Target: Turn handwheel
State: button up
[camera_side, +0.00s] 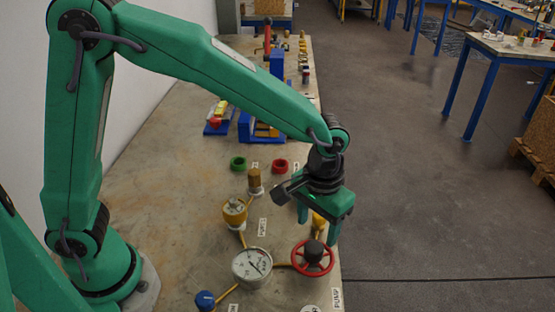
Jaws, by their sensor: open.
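The red handwheel (325,265) lies near the right edge of the workbench, with a dark rounded hub (314,251) at its centre. My gripper (318,230) is open and points down, just behind and above the wheel. One finger hangs to the left and one to the right, near the wheel's far rim. I cannot tell whether a finger touches the rim. A yellow part (319,222) shows between the fingers, partly hidden by my gripper.
A white pressure gauge (252,267) sits left of the wheel, joined by a pipe. A yellow valve (235,211), brown cylinder (255,181), blue knob (205,300), green ring (238,163) and red ring (280,166) stand around. The bench (170,200) is bare at left.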

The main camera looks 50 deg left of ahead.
aim_at(314, 247)
jog(key=shift+f, duration=3.75)
jog(key=c, duration=1)
